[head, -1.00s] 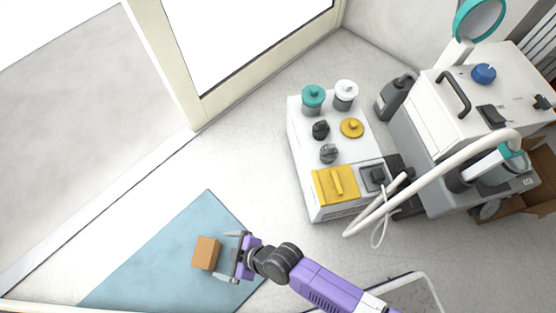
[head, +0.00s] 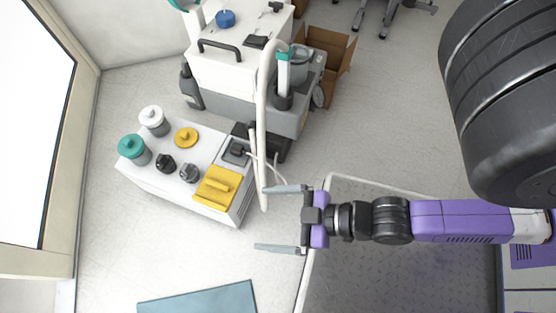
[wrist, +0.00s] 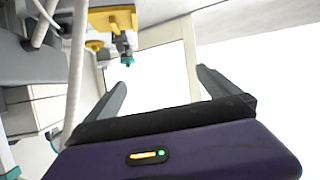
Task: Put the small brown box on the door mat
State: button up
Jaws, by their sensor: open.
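The door mat (head: 200,302) is blue, and only its upper part shows at the bottom edge of the head view. The small brown box is not in view now; a second ago it was on the mat. My gripper (head: 280,218) is open, with its fingers spread and pointing left, and nothing is between them. In the wrist view the gripper (wrist: 160,95) also shows empty fingers. It is above and to the right of the mat in the head view, apart from it.
A low white unit (head: 190,160) with several jars and a yellow part (head: 217,187) stands left of my gripper. A white and grey machine (head: 245,80) with a hose is behind it. An open cardboard box (head: 338,62) lies beyond. Clear floor lies between unit and mat.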

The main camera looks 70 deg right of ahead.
notch_tip(320, 180, up, 11)
jog(key=s+d+m+t+h, duration=0.1)
jog(key=s+d+m+h, duration=0.1)
jog(key=shift+s+t, duration=0.4)
notch_tip(320, 180, up, 34)
jog(key=p, duration=3.4)
jog(key=shift+c, duration=0.2)
